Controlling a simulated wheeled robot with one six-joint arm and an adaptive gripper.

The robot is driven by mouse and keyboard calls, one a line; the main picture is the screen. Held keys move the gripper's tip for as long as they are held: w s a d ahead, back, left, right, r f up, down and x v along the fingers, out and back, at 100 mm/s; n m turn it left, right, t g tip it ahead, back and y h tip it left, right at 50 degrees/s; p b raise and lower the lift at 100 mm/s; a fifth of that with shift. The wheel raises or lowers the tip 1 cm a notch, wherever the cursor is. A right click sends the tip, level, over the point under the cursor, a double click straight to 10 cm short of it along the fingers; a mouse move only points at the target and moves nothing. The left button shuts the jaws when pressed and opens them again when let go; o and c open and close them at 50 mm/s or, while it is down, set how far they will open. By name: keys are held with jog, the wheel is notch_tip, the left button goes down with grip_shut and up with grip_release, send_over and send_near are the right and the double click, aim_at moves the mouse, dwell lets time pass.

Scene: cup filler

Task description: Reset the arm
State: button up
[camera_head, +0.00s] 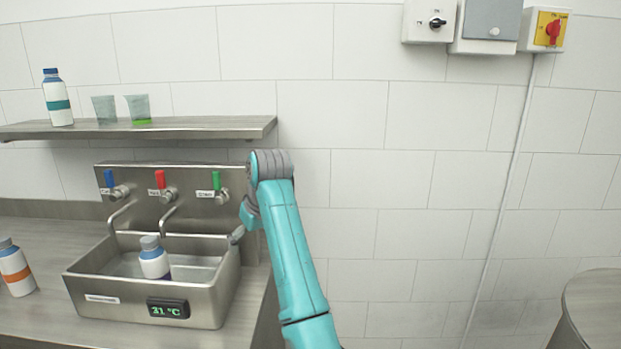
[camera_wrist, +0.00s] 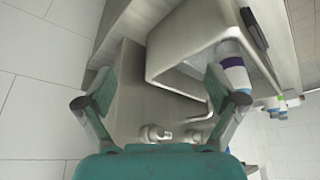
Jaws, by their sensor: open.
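My teal arm reaches up from the bottom of the head view and bends over at the right of the sink. My gripper (camera_head: 238,235) points down by the right wall of the steel sink (camera_head: 210,300) and is partly hidden by the arm. In the wrist view, the two fingers of my gripper (camera_wrist: 157,86) are spread apart with nothing between them. The sink (camera_wrist: 165,62) lies beyond them. A white bottle with a grey cap and blue band (camera_head: 153,262) stands in the sink, apart from my gripper; it also shows beside the right finger in the wrist view (camera_wrist: 234,70).
Blue, red and green tap handles (camera_head: 160,180) are behind the sink. A shelf (camera_head: 210,125) holds a teal-banded bottle (camera_head: 58,100) and two cups, one with green liquid (camera_head: 139,110). An orange-banded bottle (camera_head: 16,270) stands left.

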jog(key=s+d+f+m+t, duration=0.15)
jog(key=d+f, duration=0.35)
jog(key=f, duration=0.9)
jog(key=s+d+f+m+t, duration=0.1)
jog(key=s+d+f, duration=0.25)
jog(key=f, duration=1.05)
jog(key=s+d+f+m+t, duration=0.1)
jog(key=s+d+f+t, duration=0.1)
jog(key=s+d+f, duration=0.55)
jog(key=s+d+f+m+t, duration=0.1)
jog(key=s+d+f, duration=0.4)
jog(key=s+f, duration=0.4)
jog(key=s+d+r+m+t+h, duration=0.15)
jog(key=s+d, duration=0.25)
jog(key=s, duration=0.9)
jog(key=s+d+r+m+t, duration=0.15)
jog(key=s+d, duration=0.25)
jog(key=s, duration=0.9)
jog(key=s+d+r+t+h, duration=0.1)
jog(key=s+d+r+t, duration=0.1)
jog(key=s+r, duration=1.4)
jog(key=shift+d+r+m+t, duration=0.35)
jog(key=shift+d+r, duration=0.25)
jog(key=shift+r, duration=0.15)
jog(key=shift+s+h, duration=0.1)
jog(key=shift+h, duration=0.15)
